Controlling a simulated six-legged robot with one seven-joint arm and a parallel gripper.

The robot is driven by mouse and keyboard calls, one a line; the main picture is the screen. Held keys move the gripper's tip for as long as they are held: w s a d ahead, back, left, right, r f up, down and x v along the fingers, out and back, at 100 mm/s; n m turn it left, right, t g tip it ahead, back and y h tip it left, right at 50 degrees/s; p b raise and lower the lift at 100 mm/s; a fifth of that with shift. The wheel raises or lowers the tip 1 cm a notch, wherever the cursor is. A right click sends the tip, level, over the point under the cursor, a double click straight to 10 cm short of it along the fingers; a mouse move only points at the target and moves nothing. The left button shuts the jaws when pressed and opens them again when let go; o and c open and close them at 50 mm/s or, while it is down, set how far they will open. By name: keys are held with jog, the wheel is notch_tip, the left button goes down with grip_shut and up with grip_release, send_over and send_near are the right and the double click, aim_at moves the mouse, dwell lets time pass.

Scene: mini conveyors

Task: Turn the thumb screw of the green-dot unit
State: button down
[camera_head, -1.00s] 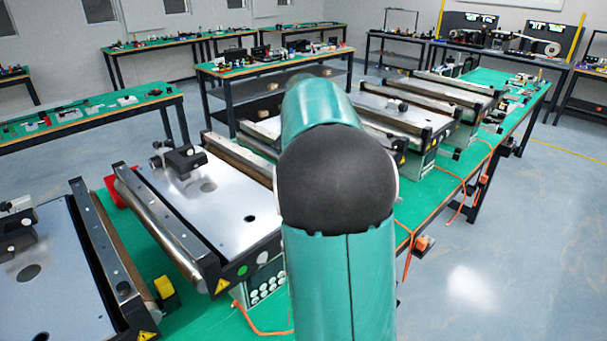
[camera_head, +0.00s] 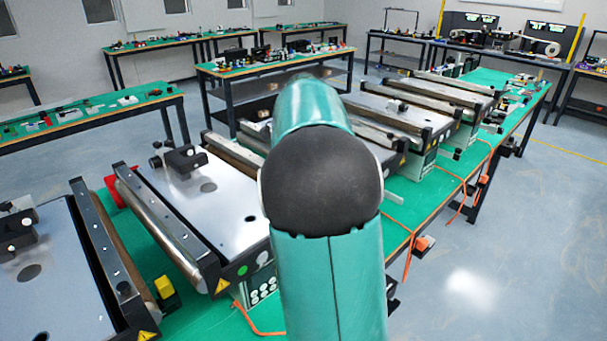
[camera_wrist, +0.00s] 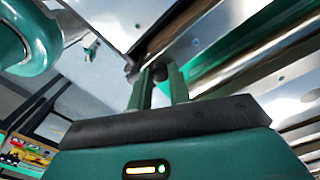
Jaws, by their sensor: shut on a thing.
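The green-dot unit (camera_head: 225,225) is the mini conveyor left of my arm in the head view. Its green dot (camera_head: 242,271) is on the near end, beside a yellow warning triangle. My gripper (camera_wrist: 159,74) shows in the wrist view, its two green fingers closed around a small dark round knob, the thumb screw (camera_wrist: 158,72). The fingers hide most of the knob, and its turn angle cannot be read. In the head view my arm hides the gripper. No dot shows in the wrist view, so it does not confirm which unit the knob is on.
Another conveyor (camera_head: 60,260) stands at the left, with a yellow block (camera_head: 166,294) between the two. More conveyors (camera_head: 400,110) stand right of my arm on the green bench. An orange cable (camera_head: 408,260) hangs over the bench edge. The floor at right is clear.

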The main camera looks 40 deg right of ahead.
jog(key=shift+r+m, duration=0.1)
jog(key=shift+m, duration=0.6)
jog(key=c, duration=1.3)
grip_release()
notch_tip(320, 180, up, 14)
